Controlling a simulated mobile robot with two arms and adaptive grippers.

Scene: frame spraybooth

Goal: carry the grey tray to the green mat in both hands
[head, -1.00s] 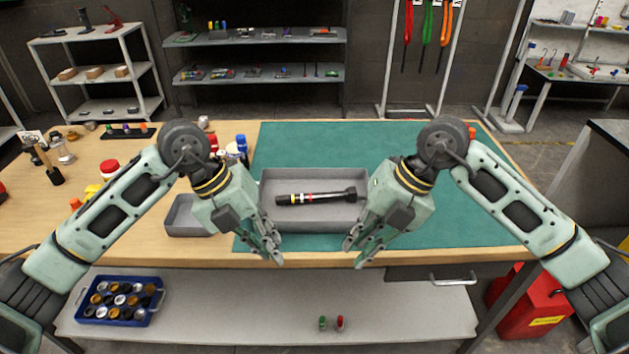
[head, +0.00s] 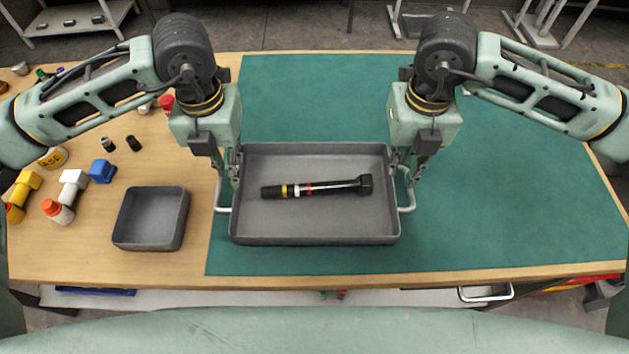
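The grey tray (head: 315,240) lies on the left part of the green mat (head: 500,220), near its front edge. A black tool (head: 335,187) with yellow, white and red bands lies inside it. The tray has a left handle (head: 222,210) and a right handle (head: 409,208). My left gripper (head: 231,178) points down at the left handle's far end, and my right gripper (head: 404,172) points down at the right handle's far end. The fingers overlap the handles and tray walls in this view, so I cannot tell whether they are closed on the handles.
A small empty grey bin (head: 152,243) stands on the wood just left of the mat. The mat's right part is clear.

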